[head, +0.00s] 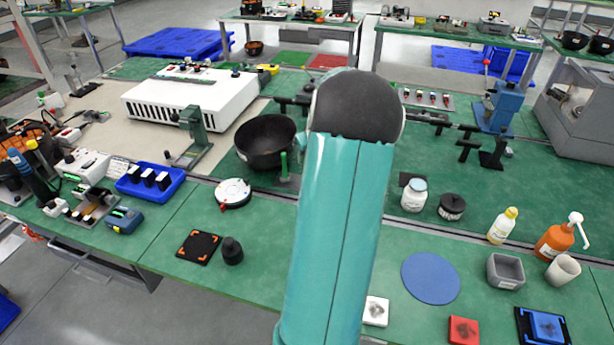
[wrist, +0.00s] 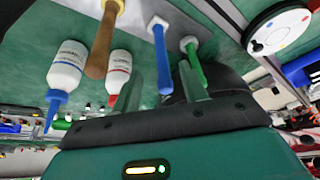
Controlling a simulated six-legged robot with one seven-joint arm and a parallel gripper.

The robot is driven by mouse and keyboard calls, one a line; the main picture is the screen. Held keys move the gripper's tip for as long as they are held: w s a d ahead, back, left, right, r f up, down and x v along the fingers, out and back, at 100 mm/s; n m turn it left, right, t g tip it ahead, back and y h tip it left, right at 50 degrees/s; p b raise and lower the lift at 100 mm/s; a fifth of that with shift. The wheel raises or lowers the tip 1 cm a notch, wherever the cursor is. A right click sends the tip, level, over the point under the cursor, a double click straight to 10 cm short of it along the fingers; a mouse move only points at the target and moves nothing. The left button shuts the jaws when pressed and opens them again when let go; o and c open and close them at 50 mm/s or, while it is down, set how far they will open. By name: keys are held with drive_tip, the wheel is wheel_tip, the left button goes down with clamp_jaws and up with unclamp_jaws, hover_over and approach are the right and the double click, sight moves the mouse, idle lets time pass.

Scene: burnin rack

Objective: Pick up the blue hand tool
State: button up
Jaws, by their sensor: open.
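The blue hand tool (wrist: 161,55) shows in the wrist view, with a blue handle and a pale head at its upper end, on a green surface. My gripper (wrist: 160,72) is open, and its two pale green fingers stand apart. The blue handle appears between the fingers, its lower end close to the gripper body. I cannot tell whether either finger touches it. A similar green tool (wrist: 194,62) is just to the right, beyond the right finger. In the head view my teal arm covers the middle of the bench, and neither the blue tool nor my gripper shows.
In the wrist view a wooden-handled tool (wrist: 101,45) and two white bottles, one blue-capped (wrist: 67,66) and one red-labelled (wrist: 119,70), stand left of the fingers. A white disc (wrist: 278,30) is at upper right. In the head view a black bowl (head: 262,143) is left of my arm.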

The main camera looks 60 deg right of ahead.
drive_tip(key=x, duration=0.5)
drive_tip(key=shift+w+a+f, duration=0.1)
drive_tip(key=shift+w, duration=0.1)
drive_tip(key=shift+c, duration=0.4)
clamp_jaws()
